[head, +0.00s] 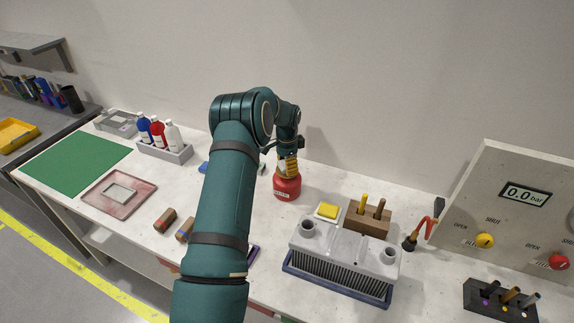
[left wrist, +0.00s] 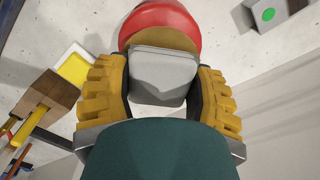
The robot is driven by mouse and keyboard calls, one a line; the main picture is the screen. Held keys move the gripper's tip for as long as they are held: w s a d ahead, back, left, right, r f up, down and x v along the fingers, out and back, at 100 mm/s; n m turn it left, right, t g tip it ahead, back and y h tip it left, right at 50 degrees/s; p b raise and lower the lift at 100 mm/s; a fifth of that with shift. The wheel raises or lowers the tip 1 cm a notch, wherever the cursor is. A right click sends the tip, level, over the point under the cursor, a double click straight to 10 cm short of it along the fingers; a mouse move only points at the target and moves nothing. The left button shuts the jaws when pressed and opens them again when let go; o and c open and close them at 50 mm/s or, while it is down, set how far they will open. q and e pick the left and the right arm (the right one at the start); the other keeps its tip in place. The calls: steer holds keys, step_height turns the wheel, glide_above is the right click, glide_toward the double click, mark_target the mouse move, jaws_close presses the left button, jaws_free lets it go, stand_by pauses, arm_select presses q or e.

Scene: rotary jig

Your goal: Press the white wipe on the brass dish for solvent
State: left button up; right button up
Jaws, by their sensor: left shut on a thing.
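The red solvent can (head: 287,188) stands upright on the bench near the wall, and it also shows in the left wrist view (left wrist: 160,15). The brass dish (left wrist: 165,38) is the tan round top of the can, partly covered. My left gripper (head: 288,167) is directly above the can, pointing down. In the left wrist view its yellow fingers (left wrist: 160,88) are shut on the white wipe (left wrist: 158,72), a pale grey folded pad in shade. The wipe overlaps the dish from this angle; I cannot tell whether they touch. My right gripper is not in view.
To the right are a yellow pad (head: 328,211), a wooden tool block (head: 369,220), a finned grey metal part (head: 345,253) on a blue tray and a gauge panel (head: 520,215). To the left are a bottle rack (head: 172,153), a pink frame (head: 92,190) and a green mat (head: 75,163).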

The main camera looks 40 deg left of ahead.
arm_select(q)
steer(key=shift+f+b, duration=0.7)
steer(key=shift+f, duration=0.15)
stand_by(1.8)
steer(key=shift+r, duration=0.1)
stand_by(0.4)
steer(key=shift+r+p, duration=1.8)
steer(key=shift+r, duration=1.65)
steer(key=shift+f, duration=0.1)
